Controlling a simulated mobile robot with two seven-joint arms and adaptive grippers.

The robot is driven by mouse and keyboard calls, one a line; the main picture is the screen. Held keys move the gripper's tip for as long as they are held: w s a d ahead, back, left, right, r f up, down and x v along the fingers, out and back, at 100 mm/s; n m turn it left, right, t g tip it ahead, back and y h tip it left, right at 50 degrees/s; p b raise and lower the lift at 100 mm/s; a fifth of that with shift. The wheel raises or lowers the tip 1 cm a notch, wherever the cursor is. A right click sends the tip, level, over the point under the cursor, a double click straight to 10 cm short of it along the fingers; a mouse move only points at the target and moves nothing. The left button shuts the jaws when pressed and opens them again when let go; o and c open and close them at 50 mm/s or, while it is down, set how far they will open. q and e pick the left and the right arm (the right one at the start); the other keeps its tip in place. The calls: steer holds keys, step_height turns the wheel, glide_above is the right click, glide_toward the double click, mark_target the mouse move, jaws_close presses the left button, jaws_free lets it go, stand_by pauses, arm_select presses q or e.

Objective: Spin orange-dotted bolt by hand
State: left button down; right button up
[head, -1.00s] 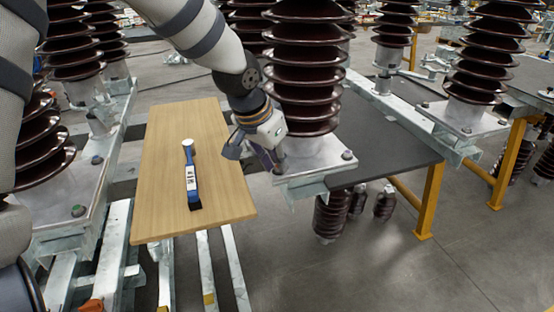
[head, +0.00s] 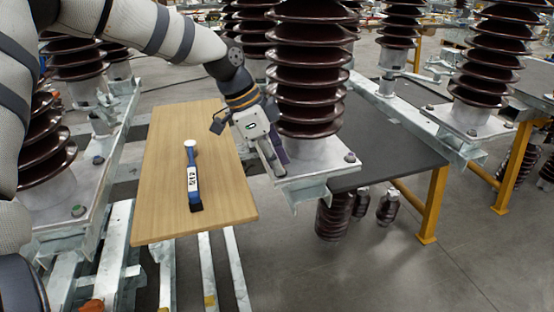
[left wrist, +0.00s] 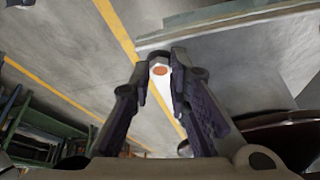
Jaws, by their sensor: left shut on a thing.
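The orange-dotted bolt (left wrist: 160,70) shows in the left wrist view as a pale hex head with an orange dot on top, between my left fingertips. My left gripper (left wrist: 163,62) is shut on it, with a fingertip on either side. In the head view, my left gripper (head: 279,166) reaches down to the near left corner of the metal base plate (head: 318,172) under the middle brown insulator (head: 304,90). The fingers hide the bolt there. My right gripper is out of view.
Another bolt (head: 350,157) sits at the plate's right corner. A green-dotted bolt (head: 78,210) is on the left frame. A dark tabletop (head: 400,150) lies to the right.

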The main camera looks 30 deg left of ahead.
arm_select(q)
steer(key=shift+m+g, duration=0.3)
steer(key=shift+m, duration=0.2)
steer(key=c, duration=1.5)
jaws_free()
steer(key=shift+w, duration=0.1)
steer(key=v, duration=1.2)
steer(key=shift+a, duration=0.15)
